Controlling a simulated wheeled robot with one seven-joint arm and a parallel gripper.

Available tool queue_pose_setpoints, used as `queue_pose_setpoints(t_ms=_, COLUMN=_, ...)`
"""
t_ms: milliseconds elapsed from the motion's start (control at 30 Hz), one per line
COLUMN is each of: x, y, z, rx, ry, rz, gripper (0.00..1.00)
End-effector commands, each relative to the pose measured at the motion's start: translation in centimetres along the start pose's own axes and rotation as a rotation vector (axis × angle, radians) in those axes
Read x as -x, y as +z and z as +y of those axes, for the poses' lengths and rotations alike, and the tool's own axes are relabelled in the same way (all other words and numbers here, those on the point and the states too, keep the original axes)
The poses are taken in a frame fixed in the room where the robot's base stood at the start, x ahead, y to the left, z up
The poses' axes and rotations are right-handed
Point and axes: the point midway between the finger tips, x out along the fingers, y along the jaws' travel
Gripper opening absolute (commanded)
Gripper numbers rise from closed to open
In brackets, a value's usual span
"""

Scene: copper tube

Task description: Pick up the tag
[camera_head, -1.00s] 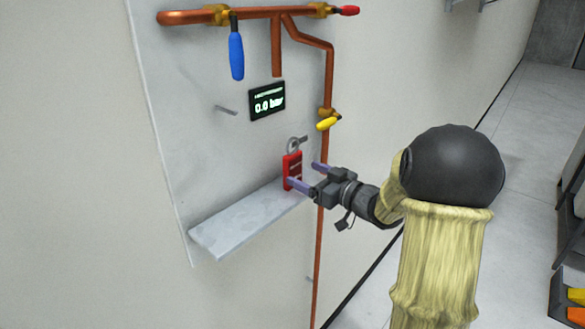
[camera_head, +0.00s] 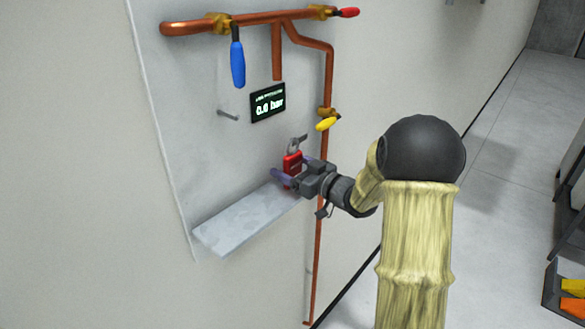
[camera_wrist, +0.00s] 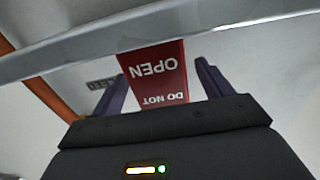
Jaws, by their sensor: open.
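The red tag (camera_head: 292,162) hangs at a grey peg on the panel, just above the right end of the grey shelf. In the wrist view the tag (camera_wrist: 155,75) shows upside down with the white words "DO NOT OPEN". My gripper (camera_head: 292,168) is open at the tag, with one purple finger on each side of it. In the wrist view both fingers (camera_wrist: 158,88) stand apart from the tag with small gaps. The lower part of the tag is partly hidden by my gripper in the head view.
The grey shelf (camera_head: 250,222) lies just below my gripper; its edge (camera_wrist: 200,40) crosses the wrist view. A copper pipe (camera_head: 320,205) runs down close to my gripper, with a yellow-handled valve (camera_head: 326,124) above. An empty peg (camera_head: 228,116) and a pressure display (camera_head: 268,103) are on the panel.

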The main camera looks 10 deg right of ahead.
Motion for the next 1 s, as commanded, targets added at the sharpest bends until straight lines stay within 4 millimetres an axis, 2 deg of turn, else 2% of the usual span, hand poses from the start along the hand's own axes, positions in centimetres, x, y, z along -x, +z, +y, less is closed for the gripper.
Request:
queue_pose_setpoints(t_ms=100, x=0.0, y=0.0, z=0.0, rx=0.0, ry=0.0, rz=0.0, gripper=0.76)
queue_pose_setpoints(t_ms=333, x=0.0, y=0.0, z=0.0, rx=0.0, ry=0.0, rz=0.0, gripper=0.31)
queue_pose_setpoints(t_ms=633, x=0.0, y=-0.1, z=0.0, rx=0.001, ry=0.0, rz=0.001, gripper=0.3)
queue_pose_setpoints(t_ms=767, x=0.0, y=-0.9, z=0.0, rx=0.003, ry=0.0, rz=0.002, gripper=0.3)
queue_pose_setpoints(t_ms=867, x=0.0, y=-2.1, z=0.0, rx=0.007, ry=-0.001, rz=0.004, gripper=0.3)
queue_pose_setpoints(t_ms=1000, x=0.0, y=-4.7, z=0.0, rx=0.009, ry=0.0, rz=0.004, gripper=0.3)
